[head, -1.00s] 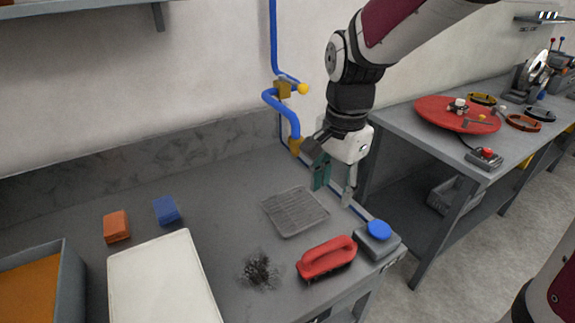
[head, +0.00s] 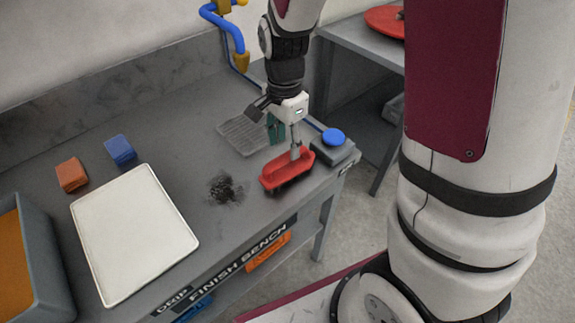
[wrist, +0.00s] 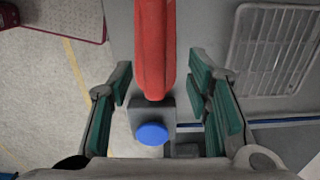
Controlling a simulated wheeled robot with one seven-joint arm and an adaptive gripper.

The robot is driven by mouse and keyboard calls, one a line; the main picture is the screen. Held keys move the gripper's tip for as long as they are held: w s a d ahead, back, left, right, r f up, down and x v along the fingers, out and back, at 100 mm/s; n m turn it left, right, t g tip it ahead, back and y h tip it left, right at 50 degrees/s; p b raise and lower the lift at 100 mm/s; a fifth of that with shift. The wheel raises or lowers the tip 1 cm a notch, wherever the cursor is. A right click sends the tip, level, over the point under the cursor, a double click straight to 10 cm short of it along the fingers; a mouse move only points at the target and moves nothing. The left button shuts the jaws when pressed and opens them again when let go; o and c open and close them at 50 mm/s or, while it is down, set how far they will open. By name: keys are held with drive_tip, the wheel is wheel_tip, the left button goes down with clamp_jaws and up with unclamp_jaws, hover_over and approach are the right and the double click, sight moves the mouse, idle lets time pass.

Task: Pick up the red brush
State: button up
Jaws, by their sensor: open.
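The red brush (head: 287,170) lies on the grey bench, near its front edge, with its handle on top. In the wrist view the brush (wrist: 154,45) runs down the middle of the picture, and its near end lies between the two finger lines. My gripper (head: 284,140) is over the brush's back part, fingers pointing down. In the wrist view my gripper (wrist: 160,85) has its green-padded fingers wide apart, one on each side of the brush, with nothing held. I cannot tell the exact height of the fingertips over the brush.
A grey box with a blue button (head: 333,137) stands just right of the brush. A ribbed grey tray (head: 235,132) lies behind it. A dark smudge (head: 225,188), a white tray (head: 137,230), blue block (head: 120,149) and orange block (head: 71,174) are to the left.

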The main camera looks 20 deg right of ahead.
sight(288, 154)
drive_tip(key=f, duration=0.3)
drive_tip(key=shift+s+d+f, duration=0.2)
drive_tip(key=shift+s+f, duration=0.15)
drive_tip(key=shift+f, duration=0.5)
drive_tip(key=shift+w, duration=0.1)
clamp_jaws()
